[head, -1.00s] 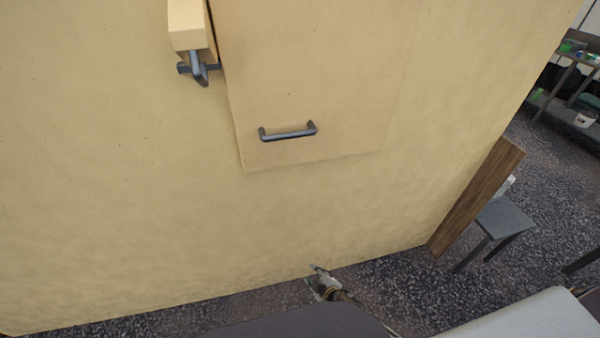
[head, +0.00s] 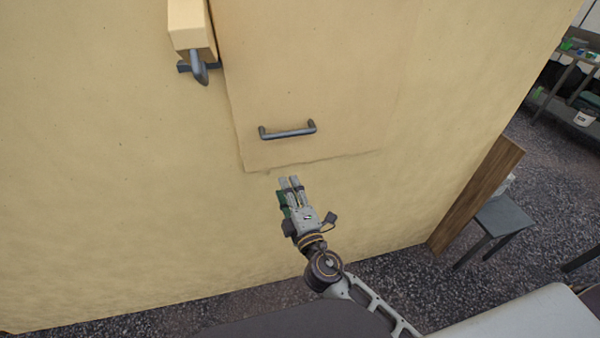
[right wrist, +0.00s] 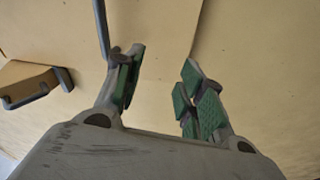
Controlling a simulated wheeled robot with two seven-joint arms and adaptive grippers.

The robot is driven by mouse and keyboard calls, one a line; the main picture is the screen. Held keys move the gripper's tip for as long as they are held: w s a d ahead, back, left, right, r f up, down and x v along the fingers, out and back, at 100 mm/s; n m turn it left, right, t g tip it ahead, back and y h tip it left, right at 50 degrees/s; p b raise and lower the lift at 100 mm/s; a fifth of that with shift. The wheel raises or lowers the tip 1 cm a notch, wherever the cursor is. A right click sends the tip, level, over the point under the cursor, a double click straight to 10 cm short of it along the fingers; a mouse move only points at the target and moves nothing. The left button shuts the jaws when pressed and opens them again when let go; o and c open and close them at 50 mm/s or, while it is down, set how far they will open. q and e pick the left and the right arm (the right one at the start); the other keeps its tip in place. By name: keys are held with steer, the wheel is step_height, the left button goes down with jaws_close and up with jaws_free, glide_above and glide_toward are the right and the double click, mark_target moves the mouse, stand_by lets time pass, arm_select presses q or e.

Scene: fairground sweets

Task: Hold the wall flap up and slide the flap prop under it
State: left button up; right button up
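The wall flap (head: 320,75) is a pale tan panel hanging flat against the yellow wall, with a dark grey bar handle (head: 287,131) near its lower edge. A pale bar, which looks like the flap prop (head: 190,28), is upright left of the flap, with a grey handle or bracket at its lower end. My right gripper (head: 290,180) is just below the flap's lower edge, fingers pointing up, below the handle. In the right wrist view its green-padded fingers (right wrist: 158,85) are apart with nothing between them. The handle (right wrist: 102,28) shows beyond the left finger. My left gripper is out of view.
The wall (head: 120,200) fills most of the head view. A brown plank (head: 475,195) stands at its right end beside a grey stool (head: 503,217). A shelf (head: 570,75) with small items is at the far right. Gravel ground lies below.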

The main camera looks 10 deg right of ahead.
steer(key=t+h, duration=0.1)
steer(key=t, duration=0.1)
glide_toward(290, 136)
steer(key=s+a+f, duration=0.1)
steer(key=a, duration=0.1)
steer(key=shift+s+d+r+n+h, duration=0.15)
steer(key=shift+d+n+h, duration=0.15)
steer(key=shift+d+h, duration=0.45)
steer(key=shift+p+x, duration=1.85)
steer(key=shift+x, duration=3.2)
